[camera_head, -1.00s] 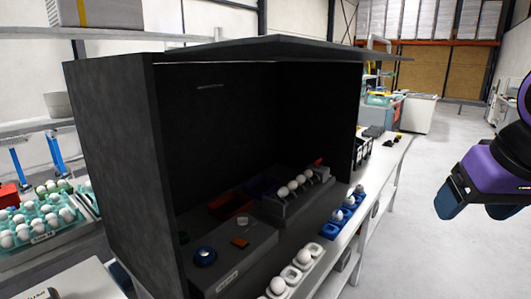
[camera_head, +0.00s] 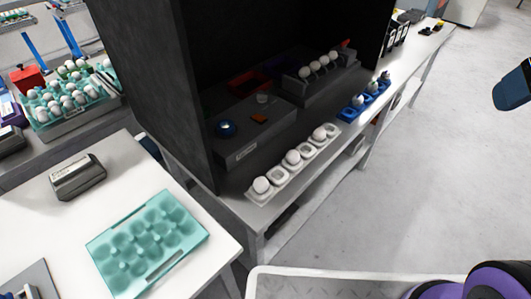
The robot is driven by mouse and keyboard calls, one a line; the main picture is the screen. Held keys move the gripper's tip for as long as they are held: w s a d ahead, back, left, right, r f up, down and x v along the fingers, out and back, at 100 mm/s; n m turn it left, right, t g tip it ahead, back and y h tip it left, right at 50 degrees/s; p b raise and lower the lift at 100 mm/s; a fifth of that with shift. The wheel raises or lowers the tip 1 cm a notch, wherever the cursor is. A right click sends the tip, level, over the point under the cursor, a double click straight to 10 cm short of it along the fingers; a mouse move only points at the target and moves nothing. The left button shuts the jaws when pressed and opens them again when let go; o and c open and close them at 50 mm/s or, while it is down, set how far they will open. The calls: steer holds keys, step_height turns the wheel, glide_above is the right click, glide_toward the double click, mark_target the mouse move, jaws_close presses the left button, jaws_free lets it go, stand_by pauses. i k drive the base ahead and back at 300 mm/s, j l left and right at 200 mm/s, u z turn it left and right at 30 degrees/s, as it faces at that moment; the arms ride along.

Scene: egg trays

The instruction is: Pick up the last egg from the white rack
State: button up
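The white rack (camera_head: 278,174) lies along the front edge of the bench, at the opening of the dark box. It holds three white eggs: a near one (camera_head: 262,185), a middle one (camera_head: 293,157) and a far one (camera_head: 319,133). Empty cups show between them. My gripper (camera_head: 512,90) is at the right edge of the head view, well to the right of the rack and apart from it. Only a blue finger part shows; the rest is cut off by the frame, so its opening is not clear.
A blue rack (camera_head: 347,113) with eggs lies beyond the white one. Another row of eggs (camera_head: 316,66) sits inside the dark box (camera_head: 155,75). An empty teal tray (camera_head: 178,258) lies on the white table (camera_head: 55,225); a filled one stands behind. The floor at right is clear.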

mark_target(261, 184)
steer(key=k+j+u, duration=0.1)
steer(key=u, duration=0.25)
steer(key=k+j+u, duration=0.1)
steer(key=j+u, duration=0.25)
steer(key=k+j+u, duration=0.1)
steer(key=u, duration=0.25)
